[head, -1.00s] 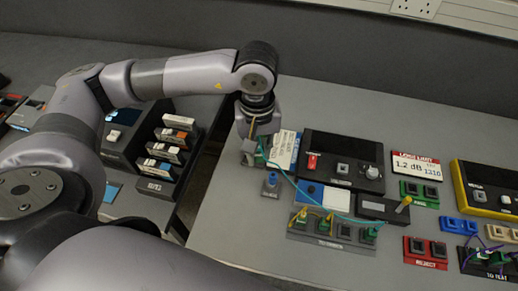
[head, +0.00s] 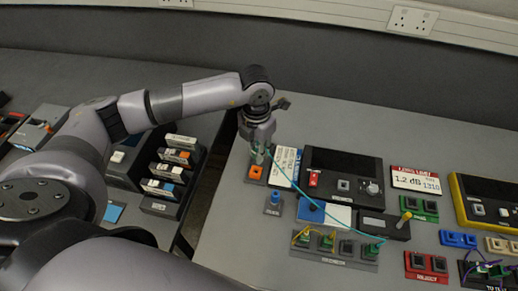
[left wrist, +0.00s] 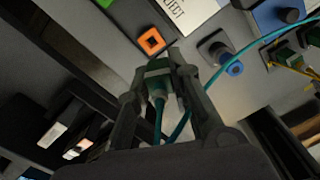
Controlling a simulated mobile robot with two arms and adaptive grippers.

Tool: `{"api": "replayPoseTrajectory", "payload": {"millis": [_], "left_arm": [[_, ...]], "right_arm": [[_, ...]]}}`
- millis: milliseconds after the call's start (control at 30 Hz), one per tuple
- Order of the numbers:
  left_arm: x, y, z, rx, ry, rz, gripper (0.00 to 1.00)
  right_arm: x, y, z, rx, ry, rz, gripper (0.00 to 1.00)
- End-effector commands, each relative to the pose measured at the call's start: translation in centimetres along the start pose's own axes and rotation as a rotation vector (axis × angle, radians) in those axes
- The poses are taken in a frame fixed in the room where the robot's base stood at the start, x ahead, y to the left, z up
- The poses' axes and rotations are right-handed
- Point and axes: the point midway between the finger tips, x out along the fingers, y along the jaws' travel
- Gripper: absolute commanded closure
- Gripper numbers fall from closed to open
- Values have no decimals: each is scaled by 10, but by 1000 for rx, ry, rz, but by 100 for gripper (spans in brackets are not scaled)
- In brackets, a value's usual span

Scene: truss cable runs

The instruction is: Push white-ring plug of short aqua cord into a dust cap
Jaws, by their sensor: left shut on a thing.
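My left gripper (head: 257,157) is shut on a green plug (left wrist: 158,80) of the aqua cord (head: 312,203). The left wrist view shows the plug between the fingers, with cord trailing from its near end. An orange square piece with a dark opening (head: 256,173) lies just below the gripper in the head view, and ahead of the plug in the left wrist view (left wrist: 151,41). It may be a dust cap. The plug appears apart from it. The cord's far end reaches a green plug (head: 370,251) in a dark holder. My right gripper is out of view.
A blue-topped block (head: 272,203) stands close to the orange piece. A white label card (head: 285,167) and a black meter box (head: 342,175) lie to the right. A row of holders (head: 335,258) with yellow cord is in front. A dark gap (head: 212,190) separates the benches.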

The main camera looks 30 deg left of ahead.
Motion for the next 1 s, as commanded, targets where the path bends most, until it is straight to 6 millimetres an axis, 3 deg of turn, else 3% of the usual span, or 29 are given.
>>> {"api": "replayPoseTrajectory", "payload": {"millis": [100, 300, 567, 1000], "left_arm": [[6, 6, 3, -200, 4, 4, 100], [12, 11, 5, -376, 4, 10, 100], [22, 12, 5, -399, 5, 11, 100], [62, 12, 4, -395, 5, 11, 100]], "right_arm": [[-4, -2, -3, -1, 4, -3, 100], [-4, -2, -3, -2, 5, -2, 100], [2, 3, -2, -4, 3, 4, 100], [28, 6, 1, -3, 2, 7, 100]]}}
